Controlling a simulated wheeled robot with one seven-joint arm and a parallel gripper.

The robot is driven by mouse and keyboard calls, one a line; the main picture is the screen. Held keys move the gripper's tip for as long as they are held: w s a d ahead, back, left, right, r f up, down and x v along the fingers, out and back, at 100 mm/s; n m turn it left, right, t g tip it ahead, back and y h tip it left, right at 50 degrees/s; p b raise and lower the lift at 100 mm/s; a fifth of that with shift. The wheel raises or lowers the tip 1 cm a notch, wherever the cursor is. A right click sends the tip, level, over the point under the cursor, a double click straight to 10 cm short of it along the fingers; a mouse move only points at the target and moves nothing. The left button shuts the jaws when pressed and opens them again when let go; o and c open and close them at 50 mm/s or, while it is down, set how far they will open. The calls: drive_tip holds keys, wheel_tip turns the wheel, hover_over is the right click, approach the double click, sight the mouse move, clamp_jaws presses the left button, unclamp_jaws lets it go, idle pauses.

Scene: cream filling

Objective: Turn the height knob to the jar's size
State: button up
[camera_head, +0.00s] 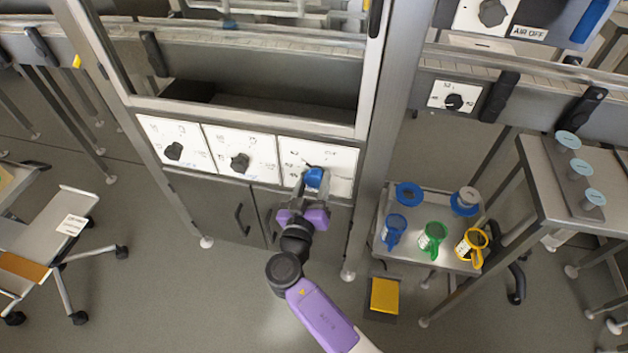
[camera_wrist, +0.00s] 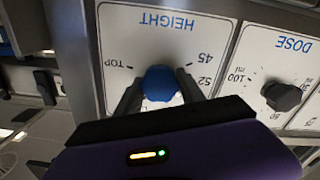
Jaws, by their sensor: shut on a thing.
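The blue height knob (camera_head: 314,177) sits on the rightmost white panel of the machine front. In the wrist view the knob (camera_wrist: 160,83) is under the word HEIGHT, which appears upside down, with the marks TOP, 45 and 52 around it. My gripper (camera_head: 309,182) is shut on the knob, with one dark finger on each side of it in the wrist view (camera_wrist: 160,92). The knob's pointer is hidden, so I cannot tell which mark it is at. No jar is clearly identifiable.
Two panels with black knobs, (camera_head: 240,162) and (camera_head: 174,150), lie to the left. The dose knob (camera_wrist: 283,95) is beside the height panel. A metal post stands close right of the panel. A cart (camera_head: 455,262) holds blue, green and yellow jugs. A yellow pedal (camera_head: 385,295) is on the floor.

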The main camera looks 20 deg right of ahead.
drive_tip(key=shift+n, duration=0.3)
drive_tip(key=n+b, duration=0.1)
drive_tip(key=n, duration=0.1)
drive_tip(key=shift+f+n, duration=0.1)
drive_tip(key=shift+n, duration=0.3)
drive_tip(key=n, duration=0.3)
drive_tip(key=shift+n+b, duration=0.3)
drive_tip(key=shift+b, duration=0.1)
drive_tip(key=n, duration=0.3)
drive_tip(key=shift+n, duration=0.3)
drive_tip(key=shift+a+n+p, duration=0.1)
drive_tip(key=shift+n+p, duration=0.4)
drive_tip(key=shift+n, duration=1)
drive_tip(key=o, duration=1.4)
drive_tip(key=shift+c, duration=0.2)
